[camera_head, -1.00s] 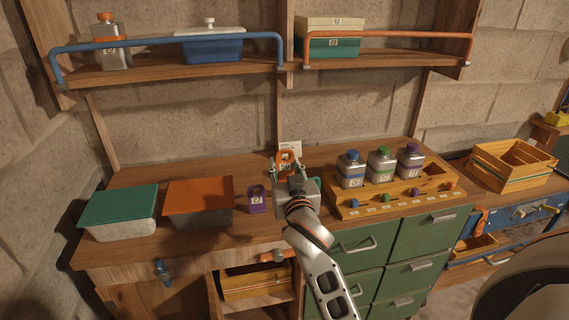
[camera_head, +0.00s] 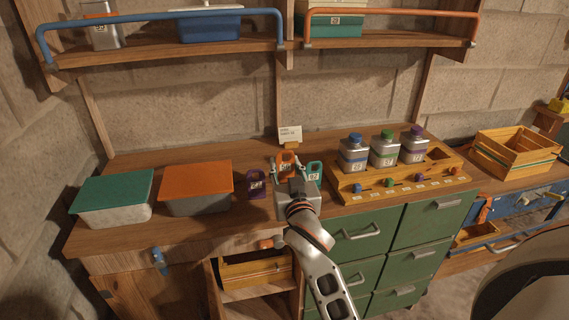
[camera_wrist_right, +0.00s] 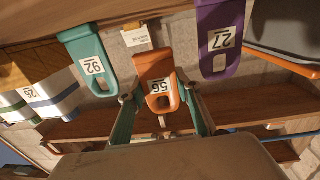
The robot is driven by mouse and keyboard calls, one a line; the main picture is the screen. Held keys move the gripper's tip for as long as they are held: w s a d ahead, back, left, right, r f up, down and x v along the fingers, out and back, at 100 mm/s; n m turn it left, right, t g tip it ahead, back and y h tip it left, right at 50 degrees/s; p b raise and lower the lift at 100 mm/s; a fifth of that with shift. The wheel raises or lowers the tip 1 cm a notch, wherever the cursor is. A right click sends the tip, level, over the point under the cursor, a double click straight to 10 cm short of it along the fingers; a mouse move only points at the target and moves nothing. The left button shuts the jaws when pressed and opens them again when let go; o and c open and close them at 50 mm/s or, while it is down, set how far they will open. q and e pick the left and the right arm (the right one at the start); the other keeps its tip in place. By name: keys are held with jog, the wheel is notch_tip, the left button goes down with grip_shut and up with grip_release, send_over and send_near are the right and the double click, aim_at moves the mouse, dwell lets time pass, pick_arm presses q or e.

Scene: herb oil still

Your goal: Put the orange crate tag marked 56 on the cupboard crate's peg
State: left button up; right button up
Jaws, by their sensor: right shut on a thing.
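The orange crate tag marked 56 (camera_head: 287,160) has a looped top and a white label. My right gripper (camera_head: 288,172) is shut on it above the worktop. In the right wrist view, which is upside down, the tag (camera_wrist_right: 157,75) shows between the two fingers (camera_wrist_right: 158,98). A purple tag marked 27 (camera_head: 257,182) and a teal tag marked 92 (camera_head: 314,172) stand on either side, apart from the gripper. The yellow wooden crate (camera_head: 250,268) sits in the open cupboard below the worktop. I cannot make out its peg. My left gripper is not in view.
A teal-lidded box (camera_head: 112,190) and an orange-lidded box (camera_head: 197,180) stand left on the worktop (camera_head: 240,229). A wooden rack (camera_head: 400,186) with several bottles stands right, above green drawers (camera_head: 372,240). A small card (camera_head: 290,135) stands behind the tags.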

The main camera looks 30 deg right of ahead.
aim_at(286, 181)
jog(key=shift+f+b, duration=0.4)
jog(key=shift+f, duration=0.5)
jog(key=shift+f+b, duration=0.45)
jog(key=shift+f, duration=0.35)
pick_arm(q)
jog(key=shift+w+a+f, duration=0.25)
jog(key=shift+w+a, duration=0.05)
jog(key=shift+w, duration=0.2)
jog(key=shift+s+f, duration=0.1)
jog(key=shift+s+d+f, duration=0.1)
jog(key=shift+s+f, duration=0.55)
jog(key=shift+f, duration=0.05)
pick_arm(e)
jog(key=shift+f, duration=0.5)
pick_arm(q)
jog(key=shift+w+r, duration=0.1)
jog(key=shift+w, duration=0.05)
